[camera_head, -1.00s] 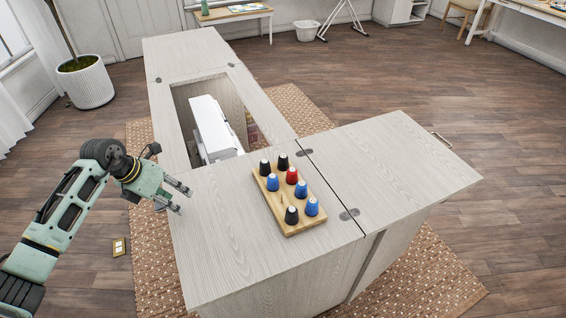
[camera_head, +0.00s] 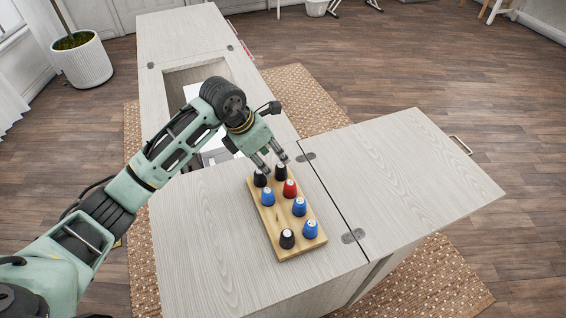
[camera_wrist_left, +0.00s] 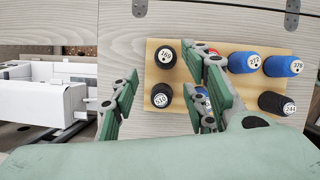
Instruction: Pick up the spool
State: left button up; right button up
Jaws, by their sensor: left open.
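A wooden rack (camera_head: 264,222) on the cabinet top holds several spools. Two black spools stand at its far end, a left one (camera_head: 260,178) and a right one (camera_head: 280,173). A red spool (camera_head: 290,189), blue spools such as this one (camera_head: 299,207), and a near black spool (camera_head: 287,239) stand closer. My left gripper (camera_head: 275,163) is open above the far end, pointing down. In the left wrist view, the two far black spools, upper (camera_wrist_left: 165,57) and lower (camera_wrist_left: 161,96), appear between its spread fingers, apart from them. The right finger partly hides the red spool and a blue one.
The pale cabinet top (camera_head: 210,240) is clear left of the rack, and its hinged leaf (camera_head: 410,170) is clear on the right. A white machine (camera_wrist_left: 35,92) sits in the cabinet opening behind the rack. Neighbouring spools stand close together.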

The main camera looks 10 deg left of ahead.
aim_at(277, 166)
pick_arm(q)
jog(key=x, duration=0.1)
jog(key=p+x, duration=0.1)
jog(key=shift+s+d+f, duration=0.1)
jog(key=shift+d+f, duration=0.25)
jog(key=x, duration=0.2)
jog(key=shift+f+p, duration=0.3)
jog(key=shift+w+d+f, duration=0.2)
jog(key=shift+w+f, duration=0.2)
jog(key=shift+f, duration=0.25)
jog(key=shift+s, duration=0.1)
jog(key=shift+a+f, duration=0.1)
jog(key=c, duration=0.8)
pick_arm(e)
jog(key=shift+g, duration=0.3)
jog(key=shift+s+d+r, duration=0.1)
jog(key=shift+s+r, duration=0.15)
jog(key=shift+s, duration=0.4)
jog(key=shift+s+r, duration=0.25)
jog(key=shift+s, duration=0.35)
jog(key=shift+s+d+r, duration=0.1)
jog(key=shift+s+r, duration=0.15)
jog(key=shift+s, duration=0.4)
